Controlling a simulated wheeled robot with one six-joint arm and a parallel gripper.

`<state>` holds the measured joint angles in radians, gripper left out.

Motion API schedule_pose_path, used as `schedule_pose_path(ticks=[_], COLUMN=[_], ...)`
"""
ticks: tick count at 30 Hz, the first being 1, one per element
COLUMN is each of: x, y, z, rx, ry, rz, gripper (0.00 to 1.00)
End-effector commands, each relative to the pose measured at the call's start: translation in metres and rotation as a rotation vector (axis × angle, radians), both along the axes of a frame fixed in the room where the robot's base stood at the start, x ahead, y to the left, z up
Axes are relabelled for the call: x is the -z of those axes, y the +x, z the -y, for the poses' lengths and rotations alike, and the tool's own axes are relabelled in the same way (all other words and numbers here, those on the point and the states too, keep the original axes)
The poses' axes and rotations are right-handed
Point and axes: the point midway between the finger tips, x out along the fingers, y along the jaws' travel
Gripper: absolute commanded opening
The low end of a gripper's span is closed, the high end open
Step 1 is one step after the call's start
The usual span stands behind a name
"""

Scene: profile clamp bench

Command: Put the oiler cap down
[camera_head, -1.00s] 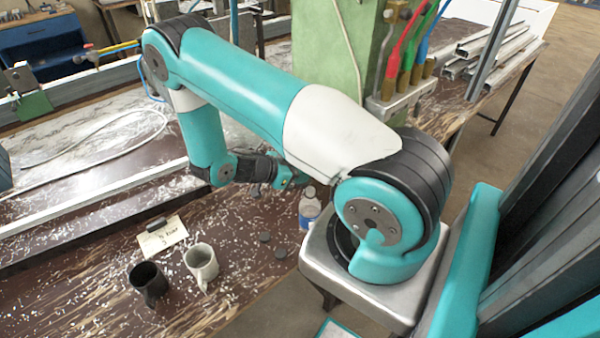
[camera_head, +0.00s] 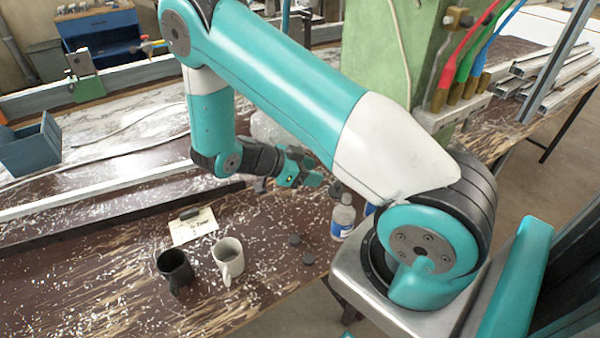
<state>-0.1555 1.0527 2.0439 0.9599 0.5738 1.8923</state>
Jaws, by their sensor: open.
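My gripper (camera_head: 309,176) hangs over the bench, teal fingers pointing right. Its jaws are open, though the gap between them is hard to make out. A clear bottle (camera_head: 343,217) with a blue and white label stands upright at the bench edge, below and to the right of my gripper. A small dark piece (camera_head: 336,188) shows by the bottle's top; I cannot tell whether it touches it. Two small dark round discs, one (camera_head: 295,240) behind the other (camera_head: 307,259), lie flat on the bench left of the bottle. I cannot tell which dark piece is the oiler cap.
A black mug (camera_head: 174,270) and a pale mug (camera_head: 228,259) stand on the bench (camera_head: 130,295) at the front. A written card (camera_head: 194,227) is behind them. A metal rail (camera_head: 110,182) crosses the bench. Right of my arm are a green column (camera_head: 372,62) and coloured hoses.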

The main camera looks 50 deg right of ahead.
Motion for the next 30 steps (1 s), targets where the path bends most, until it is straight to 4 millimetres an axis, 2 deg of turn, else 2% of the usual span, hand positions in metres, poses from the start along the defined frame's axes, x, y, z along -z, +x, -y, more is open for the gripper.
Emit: schedule_pose_path(ticks=[3,8,11,14,17,22,26,30], x=[-0.009,-0.019,-0.028,-0.044,-0.069,-0.123,-0.167,-0.205], y=[0.009,0.014,0.017,0.02,0.018,-0.006,-0.043,-0.089], z=[-0.016,-0.026,-0.037,-0.058,-0.094,-0.165,-0.218,-0.258], rx=[-0.003,-0.005,-0.052,-0.185,-0.435,-1.044,-1.602,-2.14], ry=[0.001,0.011,0.1,0.306,0.584,0.983,1.14,1.146], rz=[0.002,-0.003,-0.036,-0.111,-0.215,-0.377,-0.475,-0.553], gripper=[0.49,0.49,0.49,0.49,0.49,0.49,0.49,0.49])
